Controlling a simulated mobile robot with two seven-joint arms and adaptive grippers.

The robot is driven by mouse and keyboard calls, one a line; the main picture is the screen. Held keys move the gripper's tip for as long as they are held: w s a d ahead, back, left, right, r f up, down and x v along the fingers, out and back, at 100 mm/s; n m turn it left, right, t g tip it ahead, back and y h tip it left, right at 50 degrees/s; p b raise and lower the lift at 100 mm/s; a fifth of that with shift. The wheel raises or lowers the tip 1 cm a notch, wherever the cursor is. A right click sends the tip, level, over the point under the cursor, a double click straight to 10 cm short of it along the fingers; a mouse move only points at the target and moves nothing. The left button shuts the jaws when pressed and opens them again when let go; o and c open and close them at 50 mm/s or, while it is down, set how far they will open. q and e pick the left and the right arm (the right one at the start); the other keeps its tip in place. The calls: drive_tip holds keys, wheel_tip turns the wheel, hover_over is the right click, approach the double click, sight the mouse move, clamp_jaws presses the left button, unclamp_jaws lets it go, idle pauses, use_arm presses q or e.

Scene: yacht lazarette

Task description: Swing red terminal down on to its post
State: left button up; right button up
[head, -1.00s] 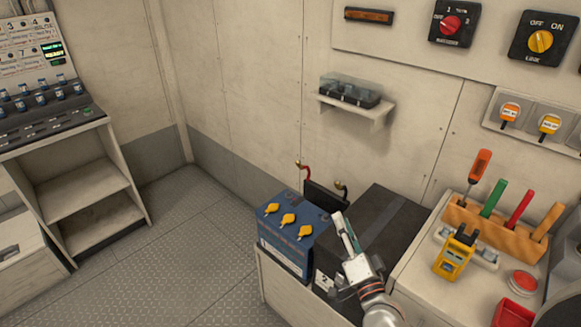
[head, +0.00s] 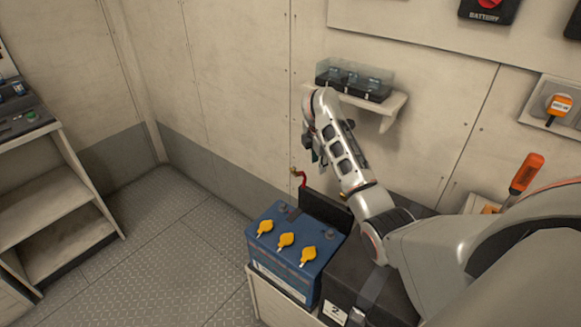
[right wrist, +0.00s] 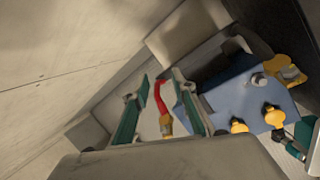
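The red terminal is a brass end on a short red lead (head: 301,179), standing up at the back of the blue battery (head: 276,274). In the right wrist view, the red lead (right wrist: 160,97) curves down to its brass end (right wrist: 166,126). A grey battery post (right wrist: 258,80) shows to its right, apart from the brass end. My right gripper (head: 317,152) is above the back of the battery, partly hidden by its own wrist. In the right wrist view, its green-padded fingers (right wrist: 158,110) stand apart on either side of the red lead. My left gripper is not identifiable.
Yellow caps (head: 286,240) sit on the battery. A black box (head: 345,287) stands right of it, partly behind my arm. A wall shelf (head: 385,108) with a clear-lidded case (head: 352,80) is close above my right arm. Floor (head: 190,235) to the left is clear.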

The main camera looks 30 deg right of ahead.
sight(302, 173)
drive_tip(key=w+a+r+y, duration=0.1)
drive_tip(key=w+a+y, duration=0.1)
drive_tip(key=a, duration=0.2)
drive_tip(key=shift+m, duration=0.3)
drive_tip(key=b+x, duration=0.2)
drive_tip(key=x, duration=0.5)
drive_tip(key=shift+s, duration=0.15)
use_arm(q)
wheel_tip(302, 173, down, 3)
drive_tip(key=shift+s+r, duration=0.1)
drive_tip(key=shift+s, duration=0.05)
drive_tip(key=shift+r, duration=0.1)
